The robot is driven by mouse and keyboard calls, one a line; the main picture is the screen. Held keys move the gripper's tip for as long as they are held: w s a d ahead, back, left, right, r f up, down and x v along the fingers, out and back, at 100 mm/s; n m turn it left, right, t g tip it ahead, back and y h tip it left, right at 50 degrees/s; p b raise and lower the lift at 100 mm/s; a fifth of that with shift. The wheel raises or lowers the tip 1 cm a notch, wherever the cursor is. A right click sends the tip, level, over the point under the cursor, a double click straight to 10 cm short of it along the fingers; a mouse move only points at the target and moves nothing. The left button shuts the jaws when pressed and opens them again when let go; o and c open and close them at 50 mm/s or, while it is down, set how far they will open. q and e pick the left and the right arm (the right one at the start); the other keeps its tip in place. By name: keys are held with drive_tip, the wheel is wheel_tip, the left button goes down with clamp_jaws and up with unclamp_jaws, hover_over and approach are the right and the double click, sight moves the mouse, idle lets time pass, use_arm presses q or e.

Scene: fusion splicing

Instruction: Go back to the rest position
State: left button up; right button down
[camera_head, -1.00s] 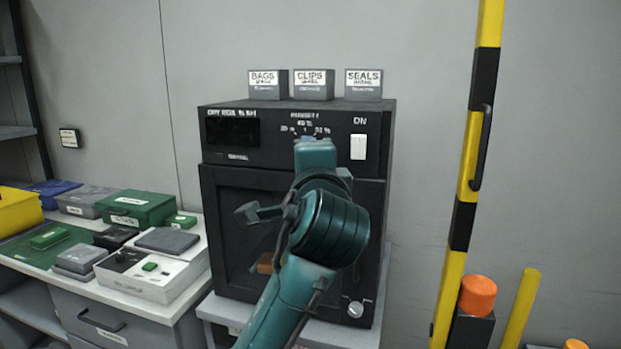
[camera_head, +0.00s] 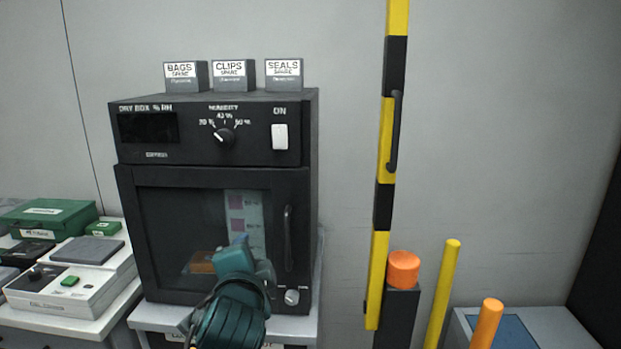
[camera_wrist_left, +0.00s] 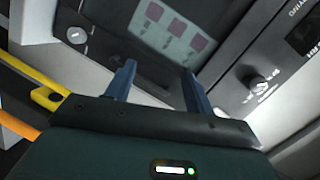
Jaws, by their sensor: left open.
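My left gripper (camera_head: 241,243) is low in front of the black dry box (camera_head: 145,175), over the lower part of its closed door in the head view. In the left wrist view, its two blue fingers (camera_wrist_left: 157,78) are apart with nothing between them. The humidity dial (camera_head: 223,137) is uncovered, and it also shows in the left wrist view (camera_wrist_left: 257,80). The white ON switch (camera_head: 280,136) is right of the dial. The exact gap between the fingers and the door cannot be told. My right gripper is out of view.
A yellow-black post (camera_head: 385,150) with a black handle stands right of the box. Orange-topped (camera_head: 404,269) and yellow (camera_head: 442,290) posts stand low at right. A bench with cases and a white device (camera_head: 70,290) is at left. Labelled blocks (camera_head: 233,76) sit on the box.

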use_arm(q)
drive_tip(key=s+f+n+g+h, duration=0.15)
drive_tip(key=s+f, duration=0.25)
drive_tip(key=f, duration=0.5)
drive_tip(key=s+f+n+g+h, duration=0.1)
drive_tip(key=s+f+n+h, duration=0.15)
drive_tip(key=f, duration=0.65)
drive_tip(key=s+a+f+n+g, duration=0.1)
drive_tip(key=s+f+n, duration=0.2)
drive_tip(key=s+f, duration=0.3)
drive_tip(key=s+a+f+n+g+h+p, duration=0.1)
drive_tip(key=s+f+n, duration=0.2)
drive_tip(key=s+f, duration=0.4)
drive_tip(key=s, duration=0.5)
drive_tip(key=shift+p, duration=0.3)
drive_tip(key=shift+a, duration=0.1)
